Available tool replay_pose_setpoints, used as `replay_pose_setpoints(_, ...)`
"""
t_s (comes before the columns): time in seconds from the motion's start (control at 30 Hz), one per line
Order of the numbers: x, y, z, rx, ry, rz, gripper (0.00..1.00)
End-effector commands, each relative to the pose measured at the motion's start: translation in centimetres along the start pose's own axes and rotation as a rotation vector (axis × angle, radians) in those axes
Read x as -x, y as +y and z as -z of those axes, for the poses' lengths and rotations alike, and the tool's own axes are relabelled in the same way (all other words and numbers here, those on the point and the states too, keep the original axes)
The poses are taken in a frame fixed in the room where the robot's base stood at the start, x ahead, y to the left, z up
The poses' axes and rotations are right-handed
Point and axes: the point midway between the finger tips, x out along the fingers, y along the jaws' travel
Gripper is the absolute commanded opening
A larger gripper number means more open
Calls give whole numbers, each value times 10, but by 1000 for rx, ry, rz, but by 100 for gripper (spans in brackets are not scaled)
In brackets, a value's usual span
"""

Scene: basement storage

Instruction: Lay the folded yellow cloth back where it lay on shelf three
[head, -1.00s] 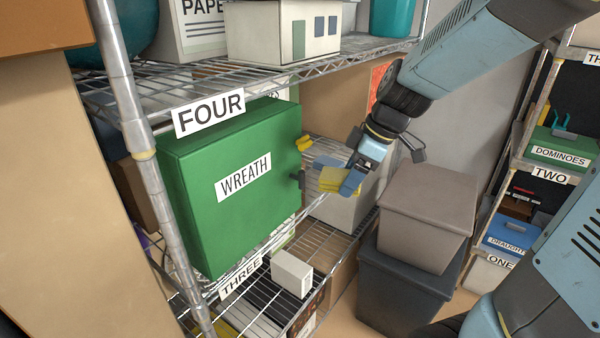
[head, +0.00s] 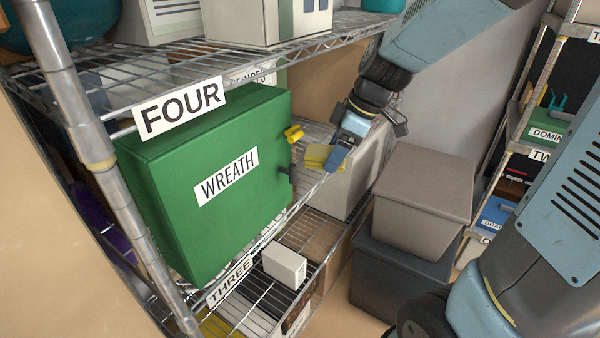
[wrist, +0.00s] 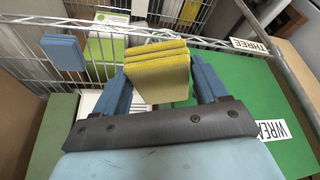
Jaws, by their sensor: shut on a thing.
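My gripper (head: 332,157) is shut on the folded yellow cloth (head: 316,156), beside and right of the green WREATH box (head: 215,180). In the wrist view the cloth (wrist: 158,72) shows as a layered yellow block between two blue fingers, in front of a wire rail. The THREE label (head: 230,281) hangs on a wire shelf edge below the green box; it also shows in the wrist view (wrist: 250,45). A small white box (head: 285,265) stands on wire shelving right of that label. I cannot tell which spot the cloth came from.
The shelf labelled FOUR (head: 180,107) runs above the green box. A yellow piece (head: 293,133) and a dark latch (head: 285,174) stick out at that box's right side. Lidded grey bins (head: 424,195) stand right of the gripper. Bare wire shows around the small white box.

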Motion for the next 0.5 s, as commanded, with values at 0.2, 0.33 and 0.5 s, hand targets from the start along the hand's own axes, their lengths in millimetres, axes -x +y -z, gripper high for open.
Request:
replay_pose_setpoints(0.2,-23,26,14,-3,-2,3,48)
replay_pose_setpoints(0.33,-36,41,23,-3,-2,1,48)
replay_pose_setpoints(0.5,-54,61,35,-2,-1,1,48)
